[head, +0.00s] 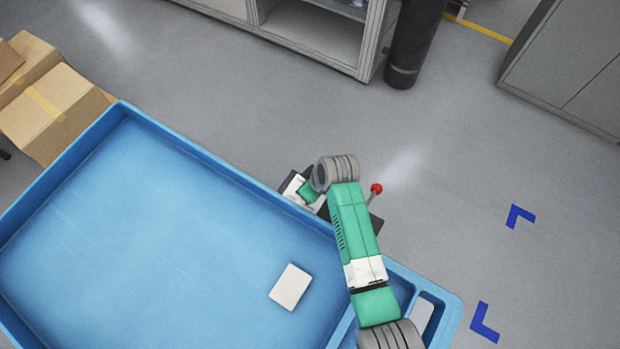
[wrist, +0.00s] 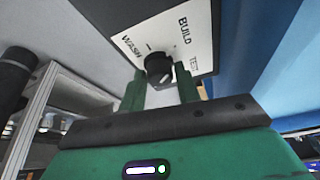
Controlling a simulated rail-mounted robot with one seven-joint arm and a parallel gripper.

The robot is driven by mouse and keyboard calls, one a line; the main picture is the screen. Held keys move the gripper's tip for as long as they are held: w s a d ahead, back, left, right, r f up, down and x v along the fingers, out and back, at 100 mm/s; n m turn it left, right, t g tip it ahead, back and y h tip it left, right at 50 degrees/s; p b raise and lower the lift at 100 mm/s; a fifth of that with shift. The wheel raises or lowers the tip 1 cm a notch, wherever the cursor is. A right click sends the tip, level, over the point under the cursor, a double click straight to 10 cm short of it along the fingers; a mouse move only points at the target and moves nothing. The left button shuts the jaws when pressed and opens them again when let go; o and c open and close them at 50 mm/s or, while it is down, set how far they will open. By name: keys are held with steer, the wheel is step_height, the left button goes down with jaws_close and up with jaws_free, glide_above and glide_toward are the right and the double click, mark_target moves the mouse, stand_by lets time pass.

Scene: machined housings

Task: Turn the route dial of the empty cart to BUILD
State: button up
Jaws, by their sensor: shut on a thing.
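The cart is a blue tray-topped one (head: 215,165), its tray bare but for a flat white card (head: 290,286). In the wrist view, a white panel (wrist: 200,35) carries the labels WASH, BUILD and TEST around a black route dial (wrist: 158,66). The dial has a white mark low on its face; I cannot tell which label it points at. My gripper (wrist: 161,82) has its green fingers on either side of the dial and is shut on it. In the head view, my arm hides the dial and most of the gripper at the cart's far edge.
A red-knobbed lever (head: 376,188) stands up just right of my arm. Cardboard boxes (head: 50,105) are at the left. A dark cylinder (head: 411,45) and a shelf unit (head: 320,35) stand at the back, a grey cabinet (head: 570,65) at the right. The floor between is clear.

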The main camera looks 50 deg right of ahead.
steer(key=shift+m+p, duration=0.3)
steer(key=shift+m, duration=0.2)
steer(key=o, duration=1)
steer(key=shift+c, duration=0.2)
steer(key=p+v, duration=0.2)
steer(key=v, duration=0.5)
steer(key=shift+a+r, duration=0.15)
steer(key=shift+r, duration=0.2)
steer(key=shift+s, duration=0.15)
